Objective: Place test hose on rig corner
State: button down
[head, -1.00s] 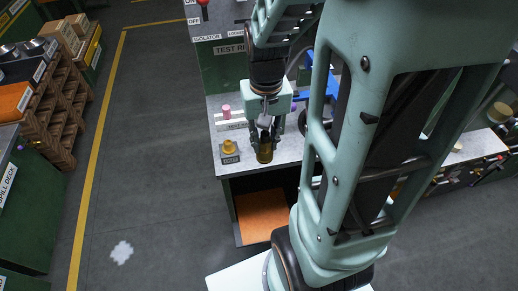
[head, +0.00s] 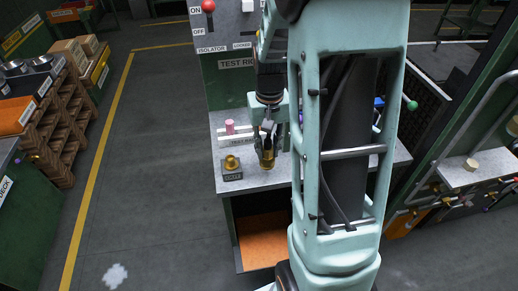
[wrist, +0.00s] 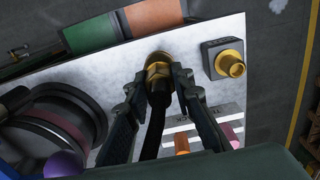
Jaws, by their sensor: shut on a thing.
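My gripper (head: 267,141) is shut on the test hose (head: 267,158), a dark hose with a brass end, over the front of the test rig bench. In the wrist view, the hose's brass end (wrist: 158,68) shows between the fingertips (wrist: 158,82), near the bench edge. I cannot tell whether it touches the bench top. The test rig's grey bench top (head: 285,180) has a small dark block with a yellow brass fitting (head: 231,163) at its front left corner, apart from the hose. The block also shows in the wrist view (wrist: 225,61).
A white rack with a pink cylinder (head: 229,127) stands behind the block. In the wrist view, a large dark round thing (wrist: 55,125) and a purple ball (wrist: 62,164) lie left of my fingers. An orange shelf (head: 264,242) is under the bench.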

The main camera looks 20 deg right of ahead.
aim_at(266, 156)
jog(key=shift+w+d+f+b, duration=0.15)
jog(key=shift+w+f+b, duration=0.15)
jog(key=shift+w+f, duration=0.45)
jog(key=shift+w+f+b, duration=0.1)
jog(key=shift+f+b, duration=1.1)
jog(key=shift+f, duration=0.55)
jog(key=shift+f, duration=0.15)
jog(key=c, duration=1.7)
grip_release()
notch_tip(266, 156, up, 12)
jog(key=shift+r+p, duration=0.2)
jog(key=shift+p, duration=0.15)
